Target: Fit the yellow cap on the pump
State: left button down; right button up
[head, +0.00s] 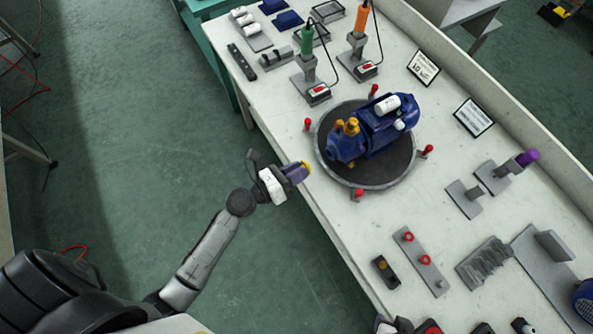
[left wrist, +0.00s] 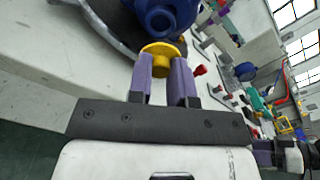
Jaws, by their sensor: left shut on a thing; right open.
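The yellow cap (head: 306,165) is held between the purple fingers of my left gripper (head: 297,172), just off the table's left edge. In the left wrist view the cap (left wrist: 163,49) sits at the fingertips, its round face outward, and my left gripper (left wrist: 166,78) is shut on it. The blue pump (head: 372,129) lies on the round dark turntable (head: 352,183), up and right of the cap and apart from it. The pump's round blue port (left wrist: 160,18) shows just beyond the cap in the left wrist view. My right gripper (left wrist: 264,151) shows partly at the lower right there.
Red-topped pegs (head: 358,194) stand around the turntable rim. Green (head: 307,40) and orange (head: 361,20) tools stand on holders behind it. A grey strip with red knobs (head: 420,263) and a small dark block (head: 385,271) lie in front.

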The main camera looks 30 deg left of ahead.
aim_at(329, 154)
pick_arm(q)
jog(key=shift+x, duration=2.45)
jog(key=shift+w+d+r, duration=0.1)
jog(key=shift+w+d, duration=0.05)
jog(key=shift+w, duration=0.05)
jog(key=shift+w+d, duration=0.15)
jog(key=shift+w, duration=0.2)
jog(key=shift+p, duration=0.4)
jog(key=shift+w+d, duration=0.1)
jog(key=shift+w+d, duration=0.15)
jog(key=shift+w, duration=0.15)
jog(key=c, duration=1)
grip_release()
jog(key=shift+o, duration=0.2)
